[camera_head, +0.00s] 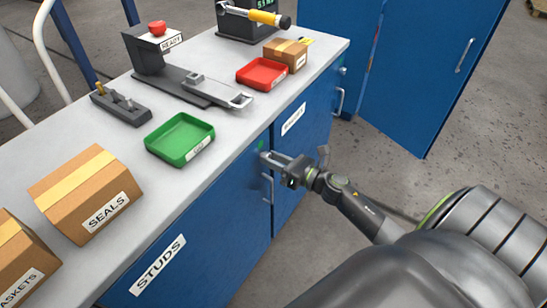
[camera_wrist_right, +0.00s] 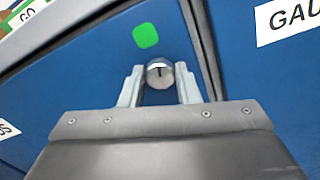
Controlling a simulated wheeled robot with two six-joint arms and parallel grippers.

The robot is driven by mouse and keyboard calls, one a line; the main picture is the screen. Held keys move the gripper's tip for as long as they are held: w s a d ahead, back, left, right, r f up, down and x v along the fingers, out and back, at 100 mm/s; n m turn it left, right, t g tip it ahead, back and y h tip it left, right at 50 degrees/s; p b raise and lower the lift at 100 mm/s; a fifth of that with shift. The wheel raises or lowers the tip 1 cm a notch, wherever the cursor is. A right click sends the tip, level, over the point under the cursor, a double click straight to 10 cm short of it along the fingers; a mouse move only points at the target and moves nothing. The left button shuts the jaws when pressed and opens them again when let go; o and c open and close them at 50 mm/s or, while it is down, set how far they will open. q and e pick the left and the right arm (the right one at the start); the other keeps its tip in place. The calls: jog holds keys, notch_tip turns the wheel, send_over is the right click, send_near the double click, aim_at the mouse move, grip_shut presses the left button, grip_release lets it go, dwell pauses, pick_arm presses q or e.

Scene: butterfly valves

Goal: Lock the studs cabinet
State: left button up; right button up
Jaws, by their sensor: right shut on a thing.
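The studs cabinet (camera_head: 215,218) is the blue front with a white STUDS label (camera_head: 157,265), below the worktop in the head view. Its door looks closed. A bar handle (camera_head: 267,188) is near its right edge. My right gripper (camera_head: 266,160) is at the upper right corner of this door, above the handle. In the right wrist view its fingers are shut on a round metal lock knob (camera_wrist_right: 160,74) with a dark, roughly upright slot. A green mark (camera_wrist_right: 146,36) is on the door just above the knob. My left gripper is not in view.
The neighbouring cabinet, with a white label (camera_head: 293,119), is to the right. A blue door (camera_head: 420,75) stands beyond the bench's far end. A green tray (camera_head: 180,138), a red tray (camera_head: 262,73) and a SEALS box (camera_head: 87,193) are on the worktop (camera_head: 120,145). The floor on the right is clear.

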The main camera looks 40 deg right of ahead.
jog(key=m+p, duration=0.1)
jog(key=m, duration=0.2)
jog(key=shift+r, duration=0.1)
jog(key=m+p, duration=0.3)
jog(key=m, duration=0.5)
jog(key=shift+d+p, duration=0.1)
jog(key=shift+p, duration=0.3)
jog(key=shift+f+m+p, duration=0.2)
jog(key=shift+m+p, duration=0.5)
jog(key=shift+m, duration=0.9)
jog(key=o, duration=1)
jog(key=shift+f, duration=0.1)
